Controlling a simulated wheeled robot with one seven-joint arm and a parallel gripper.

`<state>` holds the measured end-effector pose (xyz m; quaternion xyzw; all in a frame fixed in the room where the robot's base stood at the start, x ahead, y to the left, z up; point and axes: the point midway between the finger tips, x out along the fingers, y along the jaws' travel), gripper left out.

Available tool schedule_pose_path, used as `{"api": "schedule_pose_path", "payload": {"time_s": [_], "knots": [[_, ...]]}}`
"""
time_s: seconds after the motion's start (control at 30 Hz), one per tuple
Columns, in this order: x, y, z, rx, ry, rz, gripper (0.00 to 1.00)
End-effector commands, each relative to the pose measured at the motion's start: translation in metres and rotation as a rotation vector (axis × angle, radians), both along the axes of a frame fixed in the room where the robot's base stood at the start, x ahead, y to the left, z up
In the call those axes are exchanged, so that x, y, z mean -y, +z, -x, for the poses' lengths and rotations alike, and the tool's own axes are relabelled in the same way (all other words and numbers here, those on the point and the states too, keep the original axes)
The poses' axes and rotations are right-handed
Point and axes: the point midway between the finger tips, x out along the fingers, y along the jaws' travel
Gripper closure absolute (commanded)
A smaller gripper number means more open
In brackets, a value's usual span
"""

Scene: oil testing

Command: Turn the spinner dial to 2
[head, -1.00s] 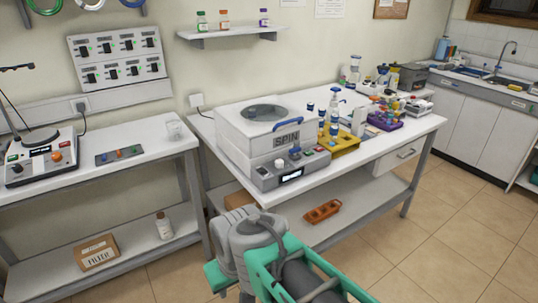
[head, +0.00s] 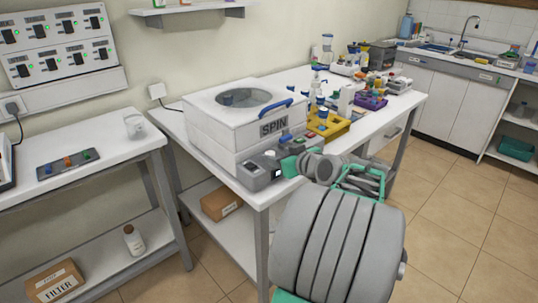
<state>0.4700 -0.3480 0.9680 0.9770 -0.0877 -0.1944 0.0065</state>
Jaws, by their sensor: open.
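The spinner (head: 222,125) is a white box marked SPIN, with a blue handle and a round top window or opening. Its grey front control panel (head: 248,176) faces me. The dial (head: 270,155) is a small pale knob on this panel, above the small display; its setting is too small to read. My gripper (head: 291,166) is open, with a teal part right in front of the panel, just right of the dial and display. I cannot tell whether it touches the panel. My arm hides the panel's right front and part of the bench edge.
The yellow rack (head: 335,131) with bottles stands right of the spinner, close to my arm, with a purple rack (head: 371,102) beyond it. A cardboard box (head: 221,203) sits on the lower shelf.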

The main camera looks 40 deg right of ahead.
Motion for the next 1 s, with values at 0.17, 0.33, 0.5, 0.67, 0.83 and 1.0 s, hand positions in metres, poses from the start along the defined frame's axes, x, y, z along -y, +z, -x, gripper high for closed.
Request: {"api": "schedule_pose_path", "payload": {"time_s": [0.17,0.33,0.5,0.67,0.83,1.0], "knots": [[0.005,-0.014,-0.032,-0.003,0.003,-0.004,0.49],[0.007,-0.019,-0.045,-0.003,0.002,-0.003,0.49],[0.007,-0.019,-0.046,-0.003,0.001,-0.002,0.49],[0.007,-0.019,-0.046,-0.003,0.001,-0.002,0.58],[0.007,-0.019,-0.046,-0.003,0.001,-0.002,0.71],[0.007,-0.019,-0.046,-0.003,0.001,-0.002,0.85]]}}
